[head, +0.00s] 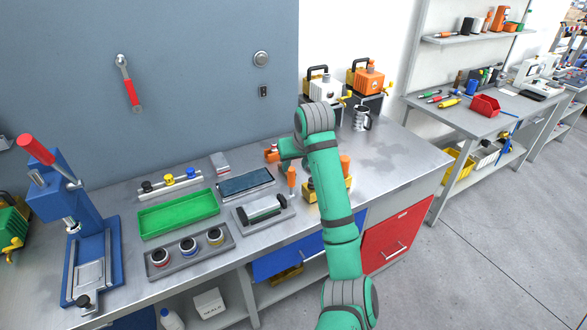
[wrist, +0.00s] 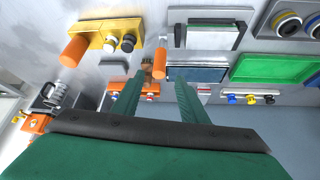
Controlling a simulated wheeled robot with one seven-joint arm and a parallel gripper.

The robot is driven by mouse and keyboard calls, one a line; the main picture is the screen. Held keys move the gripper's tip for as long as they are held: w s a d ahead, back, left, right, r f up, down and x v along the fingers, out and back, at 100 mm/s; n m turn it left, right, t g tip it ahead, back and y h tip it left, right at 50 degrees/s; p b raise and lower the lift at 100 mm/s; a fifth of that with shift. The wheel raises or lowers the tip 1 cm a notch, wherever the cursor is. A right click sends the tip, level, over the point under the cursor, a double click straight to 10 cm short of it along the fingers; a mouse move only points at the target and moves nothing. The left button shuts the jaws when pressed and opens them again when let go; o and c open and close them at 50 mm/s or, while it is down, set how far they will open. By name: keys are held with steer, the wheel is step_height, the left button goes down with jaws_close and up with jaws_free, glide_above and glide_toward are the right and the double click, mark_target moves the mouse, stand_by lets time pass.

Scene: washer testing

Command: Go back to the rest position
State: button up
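My gripper (wrist: 156,90) shows in the wrist view as two green fingers standing apart, with nothing held between them. An orange-handled item (wrist: 159,66) and a small orange block (wrist: 152,88) show beyond the fingertips. In the head view my green arm reaches over the workbench (head: 385,158), and its gripper end (head: 287,150) hangs above the back of the bench, partly hidden by the arm. The upright orange handle (head: 291,178) and the orange block (head: 271,154) are close to it.
A yellow block with knobs (wrist: 102,33) stands near the arm. A green tray (head: 180,213), a grey tray with three round parts (head: 160,272) and a blue press (head: 92,245) are left. Pumps (head: 322,88) and a metal mug (head: 361,118) stand behind. The bench's right end is clear.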

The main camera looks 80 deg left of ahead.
steer(key=shift+d+r, duration=0.2)
steer(key=shift+r, duration=0.1)
steer(key=shift+f, duration=0.15)
